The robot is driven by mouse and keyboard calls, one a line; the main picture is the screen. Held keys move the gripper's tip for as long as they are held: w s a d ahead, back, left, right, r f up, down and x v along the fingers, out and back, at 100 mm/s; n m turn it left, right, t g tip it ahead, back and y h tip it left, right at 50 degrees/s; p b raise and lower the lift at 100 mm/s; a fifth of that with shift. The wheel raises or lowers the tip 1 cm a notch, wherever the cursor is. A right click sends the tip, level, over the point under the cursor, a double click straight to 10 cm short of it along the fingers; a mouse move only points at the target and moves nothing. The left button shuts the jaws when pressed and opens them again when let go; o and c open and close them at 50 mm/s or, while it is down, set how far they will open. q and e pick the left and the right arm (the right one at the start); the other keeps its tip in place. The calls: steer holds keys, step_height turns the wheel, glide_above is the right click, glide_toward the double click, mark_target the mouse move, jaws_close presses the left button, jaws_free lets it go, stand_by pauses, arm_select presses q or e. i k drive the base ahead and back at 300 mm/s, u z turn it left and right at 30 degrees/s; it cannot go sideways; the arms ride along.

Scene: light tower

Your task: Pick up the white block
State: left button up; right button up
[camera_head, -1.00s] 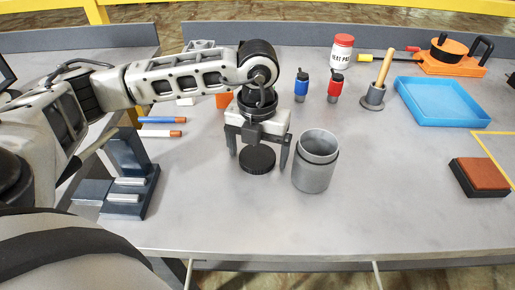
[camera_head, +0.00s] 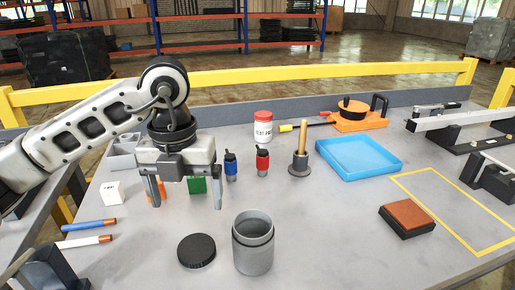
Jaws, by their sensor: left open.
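The white block (camera_head: 112,192) stands upright on the grey table, left of my left gripper, with faint dark marks on it. My left gripper (camera_head: 187,200) is open and empty, its two fingers pointing down. A green block (camera_head: 197,185) shows between the fingers, and an orange block (camera_head: 150,192) is partly hidden behind the left finger. I cannot tell how high the fingertips are above the table. My right gripper is not in view.
A black round lid (camera_head: 196,250) and an open grey canister (camera_head: 253,243) stand in front. Blue and white markers (camera_head: 86,240) lie at left. A grey divided tray (camera_head: 122,152) is behind the white block. Blue and red bottles (camera_head: 262,162) stand right of the gripper.

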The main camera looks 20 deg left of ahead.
mark_target(112, 193)
steer(key=k, duration=1)
